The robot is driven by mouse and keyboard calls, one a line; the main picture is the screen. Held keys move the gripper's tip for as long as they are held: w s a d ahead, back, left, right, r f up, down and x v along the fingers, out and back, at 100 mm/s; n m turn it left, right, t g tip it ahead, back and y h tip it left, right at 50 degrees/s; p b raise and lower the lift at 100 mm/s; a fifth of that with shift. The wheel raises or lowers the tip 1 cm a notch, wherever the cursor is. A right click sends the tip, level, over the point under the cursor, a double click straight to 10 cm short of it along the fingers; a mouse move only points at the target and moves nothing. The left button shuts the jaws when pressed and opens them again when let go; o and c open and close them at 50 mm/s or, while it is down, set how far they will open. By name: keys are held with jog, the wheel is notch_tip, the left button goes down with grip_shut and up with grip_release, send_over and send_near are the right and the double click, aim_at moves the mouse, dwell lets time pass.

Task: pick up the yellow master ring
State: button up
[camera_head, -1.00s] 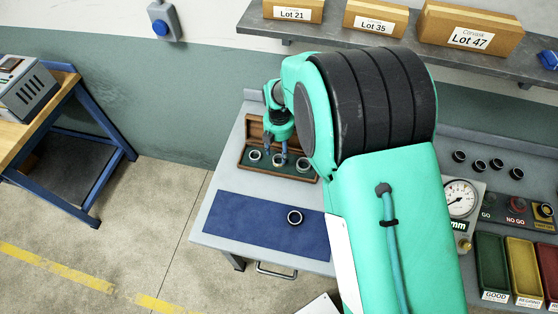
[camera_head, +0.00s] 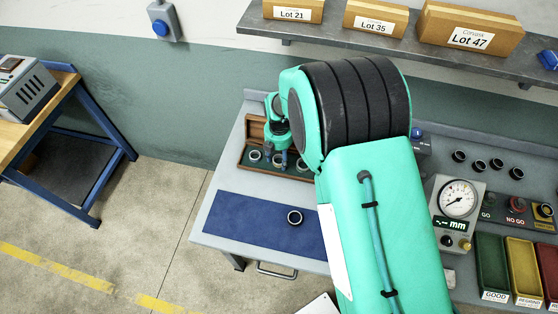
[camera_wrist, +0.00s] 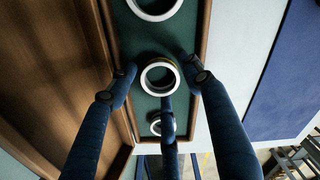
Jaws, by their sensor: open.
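A wooden case (camera_head: 243,165) with a green inner surface stands open on the table and holds three rings in a row. The middle ring (camera_wrist: 159,76) has a pale rim with a thin yellowish band along its far side; it appears to be the yellow master ring. In the wrist view, my gripper (camera_wrist: 162,82) is open, with its three dark blue fingers spread around this ring, apparently not touching it. Another ring (camera_wrist: 154,6) is cut off at the top edge, and a third (camera_wrist: 156,123) is partly hidden behind the lower finger. In the head view, my gripper (camera_head: 282,156) is low over the case.
A dark ring (camera_head: 295,217) lies on the blue mat (camera_head: 250,220) in front of the case. The case's raised wooden lid (camera_head: 256,128) is close behind my gripper. A dial gauge (camera_head: 458,199) and coloured bins (camera_head: 492,262) stand to the right. A shelf (camera_head: 330,45) with boxes hangs above.

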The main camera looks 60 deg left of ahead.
jog(key=shift+c, duration=0.3)
jog(key=c, duration=0.9)
jog(key=shift+c, duration=0.3)
jog(key=shift+r, duration=0.15)
jog(key=shift+r, duration=0.55)
jog(key=shift+s+d+r, duration=0.1)
jog(key=shift+d+r, duration=0.15)
jog(key=shift+r, duration=0.3)
jog(key=shift+s+d+r, duration=0.1)
jog(key=shift+d+r, duration=0.1)
jog(key=shift+r, duration=0.35)
jog(key=s+d, duration=0.2)
jog(key=d, duration=0.2)
jog(key=s+d+r, duration=0.1)
jog(key=d, duration=0.4)
jog(key=s+d, duration=0.2)
jog(key=d, duration=0.3)
jog(key=shift+s+r, duration=0.2)
jog(key=shift+s, duration=0.1)
